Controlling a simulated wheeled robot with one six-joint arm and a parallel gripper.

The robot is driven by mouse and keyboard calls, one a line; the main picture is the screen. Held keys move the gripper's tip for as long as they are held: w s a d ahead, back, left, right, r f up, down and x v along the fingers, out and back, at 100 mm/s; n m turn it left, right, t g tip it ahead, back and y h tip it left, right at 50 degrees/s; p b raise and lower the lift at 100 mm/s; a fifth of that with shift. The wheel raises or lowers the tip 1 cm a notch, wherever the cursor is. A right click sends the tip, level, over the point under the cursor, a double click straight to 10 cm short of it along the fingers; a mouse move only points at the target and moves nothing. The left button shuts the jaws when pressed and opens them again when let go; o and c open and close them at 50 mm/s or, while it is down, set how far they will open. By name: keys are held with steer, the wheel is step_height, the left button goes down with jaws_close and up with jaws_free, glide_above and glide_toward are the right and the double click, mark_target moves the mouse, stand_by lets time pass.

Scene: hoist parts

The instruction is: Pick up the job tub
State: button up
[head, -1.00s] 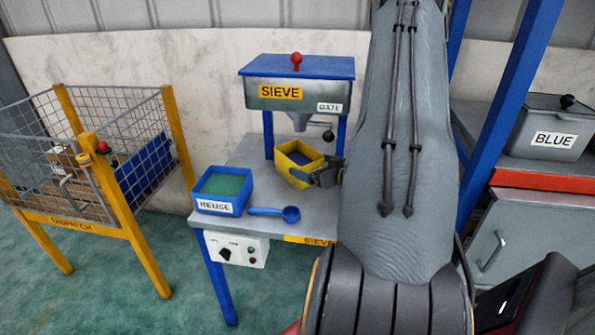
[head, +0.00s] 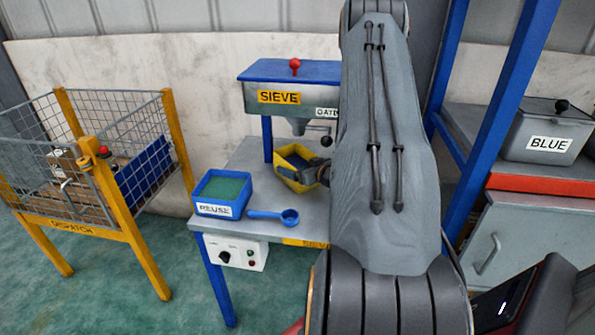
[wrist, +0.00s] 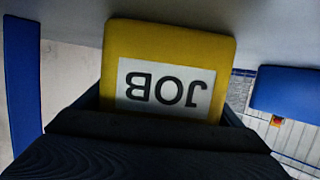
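The job tub (head: 297,153) is a yellow open box on the grey sieve bench, under the sieve's spout. In the wrist view its yellow wall with an upside-down JOB label (wrist: 168,60) fills the middle, close up. My gripper (head: 303,174) is at the tub, reaching in from the right, with a dark finger along its near side. In the wrist view dark finger edges show at both sides of the tub's lower part. Whether the fingers press on the tub is hidden. The tub appears to rest on the bench.
The sieve (head: 292,97) stands above and behind, with a gate lever (head: 326,140). The DISPATCH cage (head: 103,195) is at left, the BLUE bin (head: 548,132) at right.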

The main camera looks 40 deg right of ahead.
steer(key=c, duration=1.1)
steer(key=shift+c, duration=1.4)
steer(key=shift+r, duration=0.15)
